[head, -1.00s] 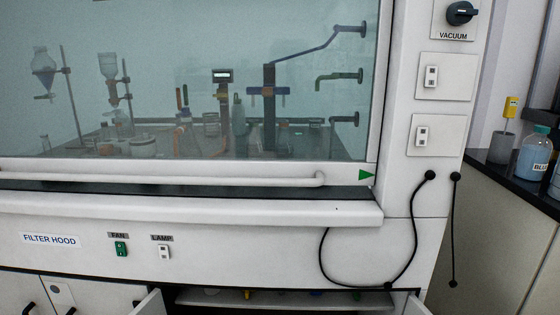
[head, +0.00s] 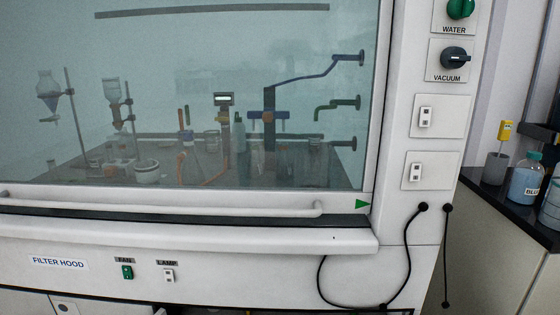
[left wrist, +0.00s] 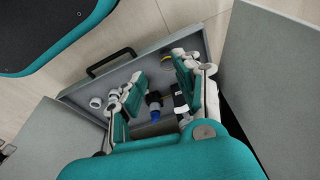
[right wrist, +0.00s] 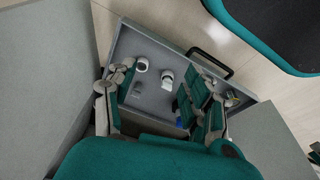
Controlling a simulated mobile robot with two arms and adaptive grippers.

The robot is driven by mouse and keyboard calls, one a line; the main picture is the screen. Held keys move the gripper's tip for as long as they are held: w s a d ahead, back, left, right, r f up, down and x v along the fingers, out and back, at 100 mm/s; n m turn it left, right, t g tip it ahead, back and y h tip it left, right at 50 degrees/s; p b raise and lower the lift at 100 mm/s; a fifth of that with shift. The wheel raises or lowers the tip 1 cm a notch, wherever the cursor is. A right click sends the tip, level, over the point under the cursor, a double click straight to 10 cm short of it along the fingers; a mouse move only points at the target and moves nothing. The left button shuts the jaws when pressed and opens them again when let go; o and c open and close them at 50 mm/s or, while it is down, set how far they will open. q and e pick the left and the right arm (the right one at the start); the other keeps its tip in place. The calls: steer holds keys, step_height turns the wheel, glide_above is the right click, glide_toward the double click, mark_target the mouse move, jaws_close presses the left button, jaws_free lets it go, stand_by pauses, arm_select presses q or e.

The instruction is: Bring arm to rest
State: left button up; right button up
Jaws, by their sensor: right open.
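Neither arm shows in the head view. In the left wrist view my left gripper (left wrist: 155,95) has its fingers apart, over an open grey drawer (left wrist: 88,93) with small items in it. A black and blue item (left wrist: 154,106) shows between the fingers, apparently lying in the drawer below. In the right wrist view my right gripper (right wrist: 162,100) is open and empty over the grey drawer, with white cylindrical items (right wrist: 167,79) seen between and beyond the fingers. How far the fingertips are from the drawer floor is hard to tell.
Grey door panels (left wrist: 270,75) stand on both sides of the drawer, close to my grippers. The fumehood (head: 190,235) has its glass sash (head: 200,80) down. Black cables (head: 408,260) hang at its right. A blue bottle (head: 526,178) stands on the side counter.

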arm_select(q)
steer(key=s+a+f+p, duration=0.1)
steer(key=s+f+p, duration=0.2)
steer(key=s+p, duration=0.3)
steer(key=s+a+f+g+p, duration=0.1)
steer(key=s+f+p, duration=0.3)
steer(key=s, duration=0.8)
steer(key=shift+s+a+f+g+p, duration=0.3)
steer(key=shift+a+p, duration=0.3)
steer(key=shift+p, duration=0.25)
arm_select(e)
steer(key=s+d+f, duration=0.1)
steer(key=s+f, duration=0.2)
steer(key=s, duration=0.6)
steer(key=s+d+f+g, duration=0.1)
steer(key=s+f, duration=0.3)
steer(key=s, duration=0.5)
steer(key=shift+s+d+f+g, duration=0.25)
steer(key=shift+s+d+g, duration=0.05)
steer(key=shift+d, duration=0.35)
